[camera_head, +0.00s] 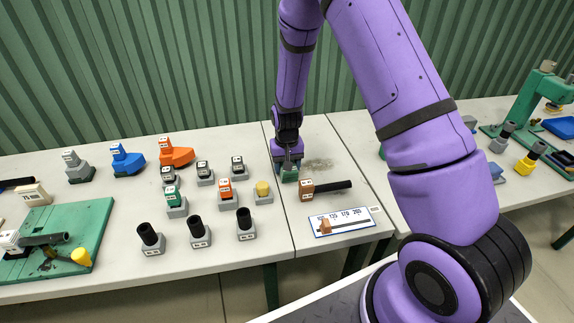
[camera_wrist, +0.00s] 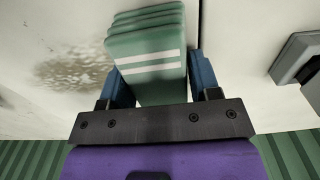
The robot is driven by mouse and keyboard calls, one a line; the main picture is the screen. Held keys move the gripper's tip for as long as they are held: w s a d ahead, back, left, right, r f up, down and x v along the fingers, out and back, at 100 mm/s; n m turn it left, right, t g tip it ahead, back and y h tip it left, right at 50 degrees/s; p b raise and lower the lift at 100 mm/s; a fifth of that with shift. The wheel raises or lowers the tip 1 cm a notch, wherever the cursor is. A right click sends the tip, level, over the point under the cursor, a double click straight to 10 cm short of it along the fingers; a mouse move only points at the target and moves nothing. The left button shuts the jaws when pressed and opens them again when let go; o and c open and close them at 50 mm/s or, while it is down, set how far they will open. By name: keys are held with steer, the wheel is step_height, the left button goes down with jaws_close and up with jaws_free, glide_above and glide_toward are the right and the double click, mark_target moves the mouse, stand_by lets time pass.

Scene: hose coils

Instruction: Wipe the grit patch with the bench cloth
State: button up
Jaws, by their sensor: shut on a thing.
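My gripper (camera_wrist: 158,95) is shut on the bench cloth (camera_wrist: 147,40), a folded green cloth with two white stripes. In the head view the cloth (camera_head: 289,176) is at the end of my gripper (camera_head: 288,168), near the back of the table. The grit patch (camera_wrist: 72,70) is a brownish speckled smear on the white top, just left of the cloth in the wrist view. In the head view the grit patch (camera_head: 318,164) lies just right of my gripper. I cannot tell whether the cloth touches the table.
A brown block with a black handle (camera_head: 325,188) and a scale card (camera_head: 343,222) lie in front of the patch. A yellow-topped holder (camera_head: 263,192) and several other holders stand to the left. A seam (camera_head: 283,220) runs between the tables. A green ribbed wall (camera_head: 130,70) stands behind.

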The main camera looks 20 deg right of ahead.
mark_target(317, 167)
steer(key=shift+d, duration=0.15)
steer(key=shift+s+d, duration=0.25)
steer(key=shift+d, duration=0.95)
steer(key=shift+s+d, duration=0.25)
steer(key=shift+d, duration=0.9)
steer(key=shift+s+d, duration=0.2)
steer(key=shift+d, duration=0.6)
steer(key=shift+s+d, duration=0.15)
steer(key=shift+d, duration=0.65)
steer(key=shift+s+d, duration=0.2)
steer(key=shift+d, duration=0.6)
steer(key=shift+s+d, duration=0.25)
steer(key=shift+d, duration=1)
steer(key=shift+s+d, duration=0.2)
steer(key=shift+d, duration=1)
steer(key=shift+s+d, duration=0.25)
steer(key=shift+d, duration=1)
steer(key=shift+s+d, duration=0.25)
steer(key=shift+d, duration=0.95)
